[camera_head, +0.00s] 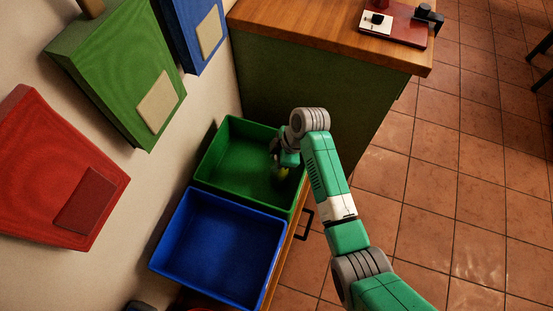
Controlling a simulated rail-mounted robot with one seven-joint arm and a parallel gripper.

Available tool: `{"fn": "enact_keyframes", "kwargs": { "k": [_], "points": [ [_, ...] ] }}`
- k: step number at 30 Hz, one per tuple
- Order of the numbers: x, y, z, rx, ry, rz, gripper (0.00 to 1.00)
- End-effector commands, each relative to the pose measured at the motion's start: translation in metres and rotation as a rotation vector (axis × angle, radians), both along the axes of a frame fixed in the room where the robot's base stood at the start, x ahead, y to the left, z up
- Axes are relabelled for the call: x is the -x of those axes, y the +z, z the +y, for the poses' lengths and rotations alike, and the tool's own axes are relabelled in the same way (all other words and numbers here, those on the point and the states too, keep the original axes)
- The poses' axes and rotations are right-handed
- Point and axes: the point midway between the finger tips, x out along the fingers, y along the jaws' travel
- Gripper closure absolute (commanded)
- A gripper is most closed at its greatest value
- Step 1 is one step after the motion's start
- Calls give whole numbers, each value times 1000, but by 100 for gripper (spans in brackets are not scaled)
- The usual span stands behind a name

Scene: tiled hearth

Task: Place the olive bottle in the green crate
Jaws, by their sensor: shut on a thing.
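The green crate (216,150) stands behind the blue crate, against the wall side, and its floor looks bare. My gripper (281,166) is at the right part of the green crate, over its opening as seen from above. It is shut on a small olive-yellow thing, the olive bottle (283,173), which shows just below the fingers. Most of the bottle is hidden by my gripper and wrist. I cannot tell whether the bottle touches the crate's floor.
An empty blue crate (215,245) sits in front of the green one. A wooden-topped counter (310,25) rises behind, with a dark red board (405,28) on it. Green (115,70), red (60,175) and blue (195,30) panels are on the left wall. Tiled floor lies right.

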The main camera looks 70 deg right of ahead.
Motion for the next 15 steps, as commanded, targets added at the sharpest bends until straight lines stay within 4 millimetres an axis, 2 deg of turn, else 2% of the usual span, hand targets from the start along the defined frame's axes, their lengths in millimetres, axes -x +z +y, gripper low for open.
{"fn": "enact_keyframes", "kwargs": {
  "k": [2, 3, 6, 15],
  "points": [
    [0, -2, 0, 0, 0, 0, 100],
    [0, -3, 0, 0, 0, 0, 70],
    [0, -2, 0, 0, 0, 0, 50],
    [0, 1, 0, 0, 0, 0, 50]
  ]
}}
